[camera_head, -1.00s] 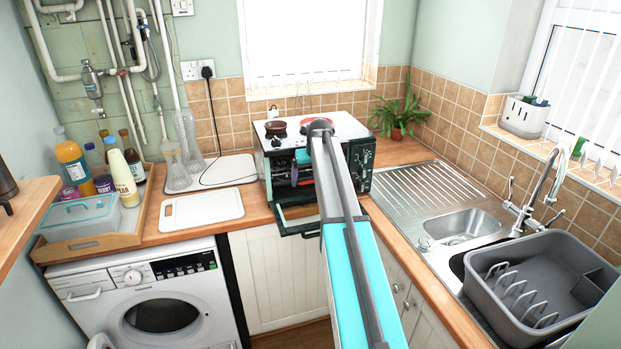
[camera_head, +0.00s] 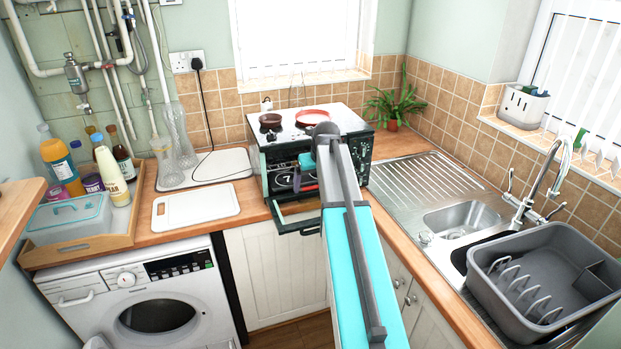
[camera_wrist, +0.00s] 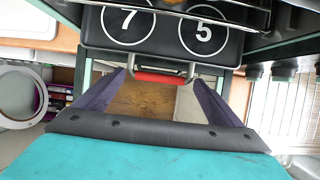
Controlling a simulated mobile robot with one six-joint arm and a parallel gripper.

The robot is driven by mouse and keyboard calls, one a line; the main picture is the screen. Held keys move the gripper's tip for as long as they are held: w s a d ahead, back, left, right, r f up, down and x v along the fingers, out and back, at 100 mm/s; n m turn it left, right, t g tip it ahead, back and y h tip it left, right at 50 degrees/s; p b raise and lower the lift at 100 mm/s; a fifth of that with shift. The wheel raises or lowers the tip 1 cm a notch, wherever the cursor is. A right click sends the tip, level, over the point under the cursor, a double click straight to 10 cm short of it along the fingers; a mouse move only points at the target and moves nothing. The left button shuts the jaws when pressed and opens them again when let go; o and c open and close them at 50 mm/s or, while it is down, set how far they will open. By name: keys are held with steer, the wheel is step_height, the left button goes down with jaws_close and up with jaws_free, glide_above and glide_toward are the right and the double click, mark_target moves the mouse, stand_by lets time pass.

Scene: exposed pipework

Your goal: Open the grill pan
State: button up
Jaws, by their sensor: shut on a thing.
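The mini oven (camera_head: 360,160) stands on the corner worktop, its front door (camera_head: 298,224) lowered. In the wrist view, a dark panel marked 7 and 5 (camera_wrist: 165,32), which I take for part of the grill pan, has a metal handle with a red grip (camera_wrist: 160,78). In the head view, my gripper (camera_head: 303,174) is at the oven opening, partly hidden by my arm. The number 7 (camera_head: 285,181) shows there.
A dark pan (camera_head: 270,120) and a red plate (camera_head: 313,117) sit on the oven top. A plant (camera_head: 392,106) stands behind right. The sink (camera_head: 458,217) and grey dish rack (camera_head: 545,275) lie to the right. A white board (camera_head: 196,207) lies left of the oven.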

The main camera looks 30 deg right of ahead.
steer(key=s+a+p, duration=0.1)
steer(key=s+a, duration=0.2)
steer(key=s, duration=1.3)
steer(key=shift+s, duration=0.15)
steer(key=o, duration=1.3)
steer(key=shift+a, duration=0.1)
steer(key=shift+r, duration=0.15)
steer(key=b+v, duration=0.3)
steer(key=v, duration=1)
steer(key=shift+r, duration=0.3)
steer(key=shift+a, duration=0.1)
